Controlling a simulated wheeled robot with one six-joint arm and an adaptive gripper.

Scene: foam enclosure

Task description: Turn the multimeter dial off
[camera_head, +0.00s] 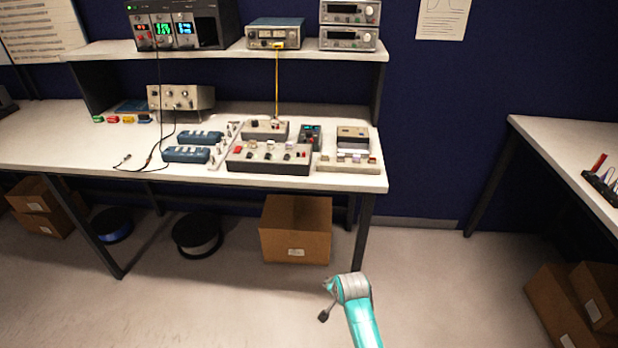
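A small dark handheld device with a lit teal display, which looks like the multimeter (310,137), is on the workbench (340,180) near its right end. It is between the grey boxes with knobs and a beige device. Its dial is too small to read, so I cannot tell its setting. My gripper (325,302) is low in the middle right, in front of the bench and well apart from the multimeter. Only a small part of it shows beside my teal arm. I cannot tell if it is open or shut.
A control box with several knobs (270,158) lies left of the multimeter, and a beige device (352,138) is to its right. A shelf (220,55) with instruments is above. A cardboard box (296,228) stands under the bench. Another table (570,145) is at right. Floor between is clear.

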